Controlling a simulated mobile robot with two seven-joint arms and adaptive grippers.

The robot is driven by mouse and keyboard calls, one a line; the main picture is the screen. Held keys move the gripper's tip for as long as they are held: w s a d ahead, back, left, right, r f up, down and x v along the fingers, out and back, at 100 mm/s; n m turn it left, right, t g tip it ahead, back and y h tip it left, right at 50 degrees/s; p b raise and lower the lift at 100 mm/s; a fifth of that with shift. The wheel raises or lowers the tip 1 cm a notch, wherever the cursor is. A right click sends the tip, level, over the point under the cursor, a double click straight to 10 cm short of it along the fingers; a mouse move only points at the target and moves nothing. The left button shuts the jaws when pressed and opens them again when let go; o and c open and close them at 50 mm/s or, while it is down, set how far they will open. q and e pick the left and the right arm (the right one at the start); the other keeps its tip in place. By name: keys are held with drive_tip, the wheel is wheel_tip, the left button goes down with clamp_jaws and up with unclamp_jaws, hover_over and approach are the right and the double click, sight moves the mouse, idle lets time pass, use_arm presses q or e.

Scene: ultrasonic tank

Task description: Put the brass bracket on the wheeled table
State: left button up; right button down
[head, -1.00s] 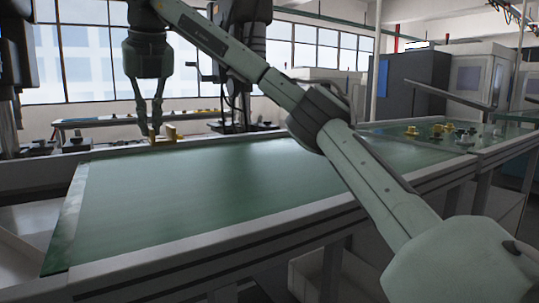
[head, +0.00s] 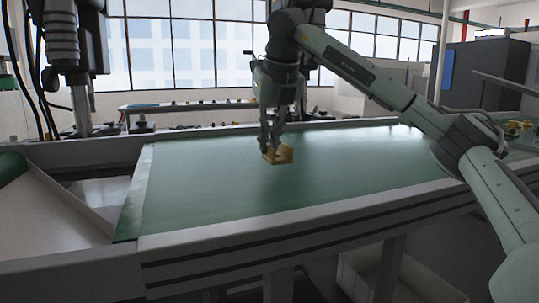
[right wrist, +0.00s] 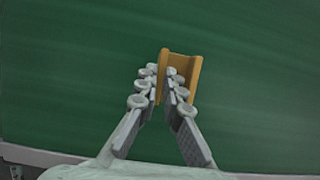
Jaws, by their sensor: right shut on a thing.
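The brass bracket (head: 279,155) is a small golden angled piece held over the green table top. My right gripper (head: 271,148) is shut on it from above. In the right wrist view the bracket (right wrist: 181,75) sits at the fingertips of the right gripper (right wrist: 165,80), with the green surface behind it. I cannot tell how high the bracket is above that surface. No wheels show on the green-topped table (head: 215,205), and I cannot tell if it is the wheeled table. My left gripper is not in view.
A white sloped chute or tray (head: 55,215) lies left of the green top. Several small yellow and dark parts (head: 515,128) sit at the far right. A bench with parts (head: 190,107) stands behind. Most of the green top is clear.

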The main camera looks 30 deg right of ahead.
sight(270, 154)
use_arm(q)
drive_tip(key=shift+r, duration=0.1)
use_arm(e)
drive_tip(key=shift+f, duration=1.4)
drive_tip(key=shift+f, duration=0.1)
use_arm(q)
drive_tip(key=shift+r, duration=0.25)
use_arm(e)
drive_tip(key=c, duration=1.7)
unclamp_jaws()
use_arm(q)
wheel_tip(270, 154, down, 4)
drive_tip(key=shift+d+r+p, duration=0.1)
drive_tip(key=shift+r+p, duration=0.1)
drive_tip(key=shift+p, duration=0.45)
use_arm(e)
drive_tip(key=v, duration=1.2)
